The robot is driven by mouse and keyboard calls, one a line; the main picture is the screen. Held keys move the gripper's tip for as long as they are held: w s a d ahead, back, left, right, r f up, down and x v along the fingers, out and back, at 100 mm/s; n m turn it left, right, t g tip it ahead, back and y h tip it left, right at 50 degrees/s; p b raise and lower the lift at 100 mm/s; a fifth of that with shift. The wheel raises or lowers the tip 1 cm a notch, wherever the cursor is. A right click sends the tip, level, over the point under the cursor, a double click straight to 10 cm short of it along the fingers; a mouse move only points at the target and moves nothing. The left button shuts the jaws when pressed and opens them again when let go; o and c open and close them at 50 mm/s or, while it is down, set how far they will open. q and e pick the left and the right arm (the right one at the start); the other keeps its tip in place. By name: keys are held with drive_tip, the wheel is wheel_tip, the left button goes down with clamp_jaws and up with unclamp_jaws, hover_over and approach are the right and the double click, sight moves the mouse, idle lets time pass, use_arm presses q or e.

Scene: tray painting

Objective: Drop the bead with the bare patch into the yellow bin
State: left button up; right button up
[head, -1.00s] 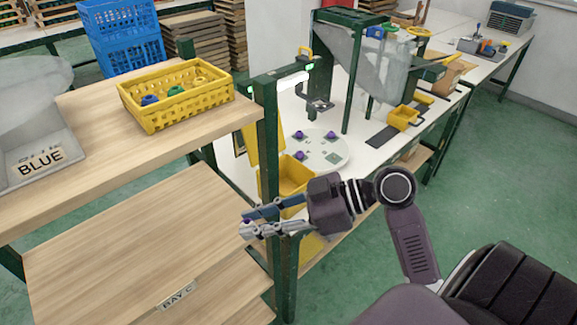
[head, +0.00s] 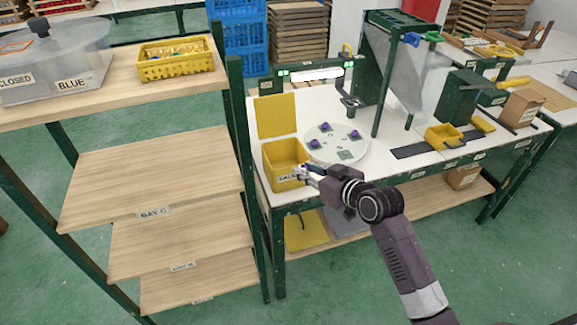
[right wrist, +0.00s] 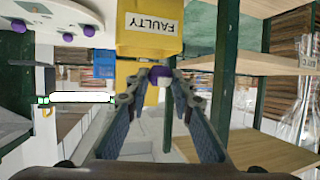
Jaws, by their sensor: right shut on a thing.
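The bead (right wrist: 158,75) is purple with a pale bare patch. My right gripper (right wrist: 159,82) is shut on it, at the fingertips. In the head view my right gripper (head: 303,173) is at the front right of the yellow bin (head: 278,178), close to its label. The bead is too small to make out there. The bin stands open-topped at the table's left end. In the right wrist view the bin (right wrist: 135,48), labelled FAULTY, shows just beyond the bead. I cannot tell whether they touch. My left gripper is not in view.
A white round plate (head: 350,140) with several purple beads lies right of the bin. A yellow panel (head: 277,116) stands behind the bin. A green shelf post (head: 240,130) rises close on its left. A yellow basket (head: 175,68) sits on the shelf's top board.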

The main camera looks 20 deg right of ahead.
drive_tip(key=w+h, duration=0.1)
drive_tip(key=w, duration=0.2)
drive_tip(key=w+m+h, duration=0.1)
drive_tip(key=w, duration=0.2)
drive_tip(key=w+m+h+p, duration=0.1)
drive_tip(key=w, duration=0.2)
drive_tip(key=shift+w+d+r+t, duration=0.15)
drive_tip(key=shift+w+r+t, duration=0.1)
drive_tip(key=shift+t, duration=0.05)
use_arm(q)
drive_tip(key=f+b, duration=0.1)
drive_tip(key=b, duration=0.1)
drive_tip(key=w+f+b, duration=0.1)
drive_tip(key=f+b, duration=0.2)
drive_tip(key=b, duration=0.1)
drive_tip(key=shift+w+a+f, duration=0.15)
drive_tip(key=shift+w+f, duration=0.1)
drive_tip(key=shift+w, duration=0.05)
use_arm(e)
drive_tip(key=w+f+m, duration=0.1)
drive_tip(key=w+f, duration=0.2)
drive_tip(key=f, duration=0.1)
drive_tip(key=shift+w+f+h, duration=0.3)
drive_tip(key=shift+w+f, duration=0.05)
drive_tip(key=shift+f, duration=0.05)
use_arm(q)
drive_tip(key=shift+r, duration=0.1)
use_arm(e)
drive_tip(key=o, duration=0.9)
